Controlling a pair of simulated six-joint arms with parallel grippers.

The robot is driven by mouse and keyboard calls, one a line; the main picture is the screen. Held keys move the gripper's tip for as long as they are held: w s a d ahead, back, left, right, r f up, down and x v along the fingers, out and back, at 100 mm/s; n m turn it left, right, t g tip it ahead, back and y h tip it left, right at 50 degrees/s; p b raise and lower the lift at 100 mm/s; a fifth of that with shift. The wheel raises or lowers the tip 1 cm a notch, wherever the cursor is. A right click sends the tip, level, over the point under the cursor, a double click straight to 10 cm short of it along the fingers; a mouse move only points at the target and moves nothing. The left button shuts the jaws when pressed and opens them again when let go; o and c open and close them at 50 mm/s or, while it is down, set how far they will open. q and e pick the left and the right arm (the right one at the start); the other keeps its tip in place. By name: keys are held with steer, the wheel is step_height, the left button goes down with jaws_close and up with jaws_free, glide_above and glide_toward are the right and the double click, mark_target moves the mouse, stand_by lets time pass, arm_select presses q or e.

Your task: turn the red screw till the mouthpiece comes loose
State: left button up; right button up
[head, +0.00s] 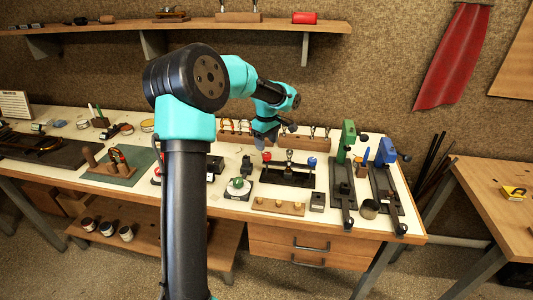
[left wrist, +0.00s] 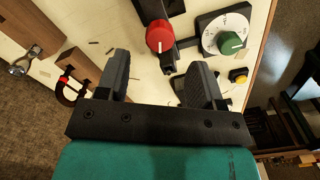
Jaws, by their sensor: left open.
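My right gripper is not in view.
A dial with a green knob (head: 238,183) stands in front of my gripper; it also shows in the left wrist view (left wrist: 231,42), near a yellow button (left wrist: 238,76). A wooden rack (head: 318,140) is behind. A wooden strip (head: 278,207) lies in front. Green and blue clamps (head: 341,165) stand right.

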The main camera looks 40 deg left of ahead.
mark_target(266, 154)
arm_select(q)
steer(key=shift+f, duration=2.7)
steer(key=shift+c, duration=0.3)
steer(key=c, duration=0.9)
steer(key=shift+o, duration=0.2)
